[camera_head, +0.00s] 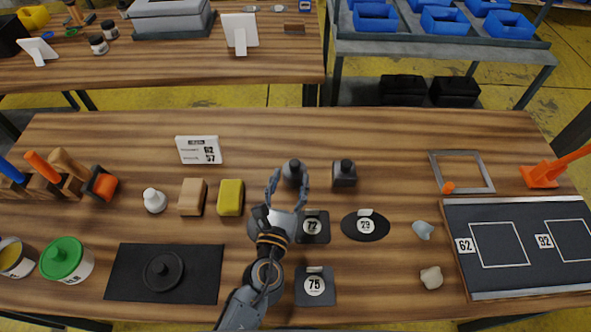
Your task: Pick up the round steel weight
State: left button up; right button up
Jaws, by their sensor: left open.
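The round steel weight (294,171), dark grey with a knob on top, stands on the wooden table right of the yellow block. My left gripper (287,184) reaches in from the bottom of the view. It is open, with its fingertips at the near side of the round weight. The fingers partly hide the weight's lower part, and I cannot tell whether they touch it. A squarer dark weight with a knob (344,175) stands just to the right. My right gripper is not in view.
Dark patches numbered 72 (313,236), 75 (315,289) and 29 (365,228) lie near my arm. A yellow block (230,198) and a tan block (192,197) stand to the left. A numbered tray (480,285) lies right. Table behind the weights is clear.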

aim_at(295, 162)
pick_arm(q)
jog(key=x, duration=0.6)
grip_shut()
jog(key=shift+r+p, duration=0.2)
jog(key=shift+p, duration=0.1)
